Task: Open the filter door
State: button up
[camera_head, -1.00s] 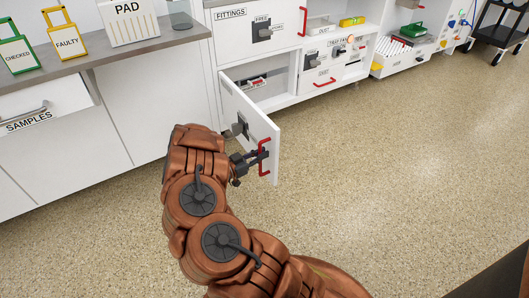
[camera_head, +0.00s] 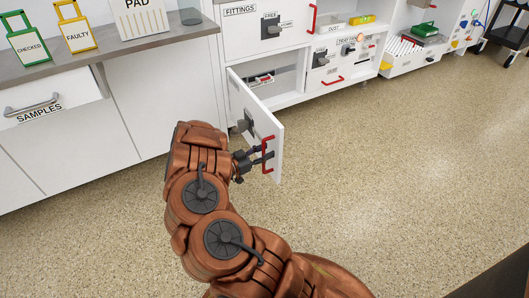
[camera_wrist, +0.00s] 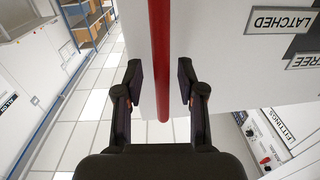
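A white door (camera_head: 262,118) stands swung open from the lower cabinet, below the FITTINGS drawer. Its own name label is not readable here. It has a grey latch (camera_head: 246,124) and a red vertical handle (camera_head: 268,155) near its free edge. My gripper (camera_head: 262,156) is at this handle. In the wrist view the red handle (camera_wrist: 160,60) runs between the two fingers of my gripper (camera_wrist: 160,85), with gaps visible on both sides. LATCHED (camera_wrist: 275,21) and FREE (camera_wrist: 303,62) labels show on the door's face at the right.
The open compartment (camera_head: 268,77) behind the door holds some small items. The FITTINGS drawer front (camera_head: 254,28) is above. A counter (camera_head: 100,47) with signs and a SAMPLES drawer (camera_head: 50,107) is at left. The speckled floor (camera_head: 400,190) to the right is clear.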

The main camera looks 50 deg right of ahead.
jog(key=v, duration=1.2)
dwell(0.6)
